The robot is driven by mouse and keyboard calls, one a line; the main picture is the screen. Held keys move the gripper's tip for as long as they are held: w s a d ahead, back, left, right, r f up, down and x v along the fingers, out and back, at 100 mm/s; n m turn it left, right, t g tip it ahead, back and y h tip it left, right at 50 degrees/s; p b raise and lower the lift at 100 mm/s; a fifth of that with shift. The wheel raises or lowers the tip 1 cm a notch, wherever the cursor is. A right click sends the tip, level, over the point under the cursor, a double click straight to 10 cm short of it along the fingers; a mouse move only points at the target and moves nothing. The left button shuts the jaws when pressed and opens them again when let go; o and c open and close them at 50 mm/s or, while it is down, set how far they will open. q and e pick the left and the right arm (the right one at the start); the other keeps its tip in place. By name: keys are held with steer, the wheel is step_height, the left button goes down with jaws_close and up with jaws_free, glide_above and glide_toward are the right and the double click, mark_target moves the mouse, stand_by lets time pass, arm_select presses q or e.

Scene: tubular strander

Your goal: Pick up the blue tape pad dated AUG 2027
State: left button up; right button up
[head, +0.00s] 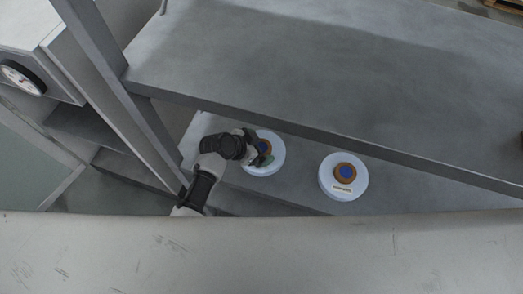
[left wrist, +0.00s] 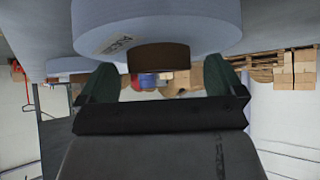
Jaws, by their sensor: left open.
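Two white tape pads with brown cores and blue centres lie on the lower grey shelf in the head view. One pad (head: 272,160) is at the left, partly covered by my left gripper (head: 262,152). The other pad (head: 343,190) is to the right, clear of the gripper, with a small label too small to read. In the left wrist view a pale pad (left wrist: 190,20) fills the top, with its brown core (left wrist: 160,57) low at its middle. Its label is tilted and I cannot read the full date. The left gripper (left wrist: 160,84) is open, its dark green fingers either side of the core.
A wide grey upper shelf (head: 330,60) overhangs behind the pads, its front edge close to them. A grey upright post (head: 150,115) stands left of my arm. A pale surface (head: 260,255) spans the front. Bare shelf lies between the pads.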

arm_select(q)
steer(key=c, duration=1.1)
steer(key=shift+c, duration=0.2)
steer(key=shift+r, duration=0.2)
